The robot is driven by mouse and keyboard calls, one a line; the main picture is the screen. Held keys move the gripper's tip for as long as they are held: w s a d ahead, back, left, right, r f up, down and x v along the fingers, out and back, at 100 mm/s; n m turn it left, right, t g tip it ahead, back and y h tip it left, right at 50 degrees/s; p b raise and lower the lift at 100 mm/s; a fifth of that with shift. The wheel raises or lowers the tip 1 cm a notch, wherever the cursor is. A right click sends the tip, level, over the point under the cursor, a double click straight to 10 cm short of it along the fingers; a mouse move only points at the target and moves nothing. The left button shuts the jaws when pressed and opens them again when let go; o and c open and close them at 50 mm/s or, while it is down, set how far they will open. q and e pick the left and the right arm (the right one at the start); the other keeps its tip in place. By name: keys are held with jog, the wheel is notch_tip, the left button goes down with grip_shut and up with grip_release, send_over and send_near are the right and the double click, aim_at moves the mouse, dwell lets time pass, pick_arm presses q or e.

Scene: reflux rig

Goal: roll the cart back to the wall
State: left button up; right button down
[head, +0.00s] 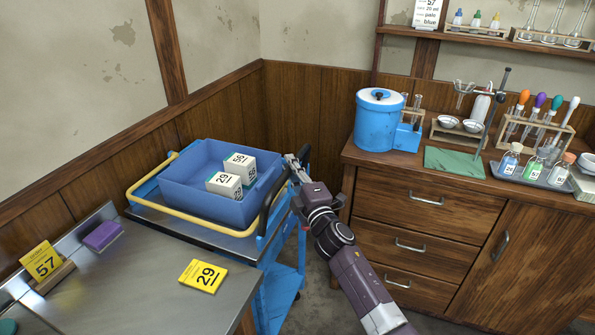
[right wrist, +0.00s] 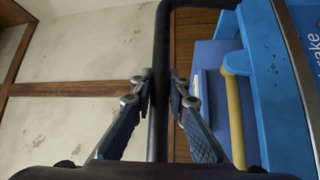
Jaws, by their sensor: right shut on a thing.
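The blue cart (head: 282,285) stands in the corner between the metal table and the wooden cabinet, close to the panelled wall (head: 215,118). It has a yellow rail (head: 150,213) and a dark push handle (head: 266,207) on its right side. My right gripper (head: 296,163) is at this handle. In the right wrist view, the gripper (right wrist: 162,92) is shut around the black handle bar (right wrist: 160,45). Whether the cart touches the wall is hard to tell. My left gripper is out of view.
A blue bin (head: 185,205) on the cart holds two white boxes labelled 56 and 29. The metal table (head: 135,290) with yellow number cards is at the front left. The wooden cabinet (head: 430,215) with lab ware is at the right. A narrow floor strip (head: 318,295) shows between.

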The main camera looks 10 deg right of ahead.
jog(key=shift+a, duration=0.15)
jog(key=c, duration=2.3)
grip_release()
jog(key=o, duration=0.5)
jog(key=shift+w+a, duration=0.15)
jog(key=shift+a, duration=0.05)
jog(key=shift+c, duration=0.2)
jog(key=shift+d, duration=0.2)
jog(key=shift+s+d+f, duration=0.1)
jog(key=shift+s, duration=0.35)
jog(key=v, duration=1.1)
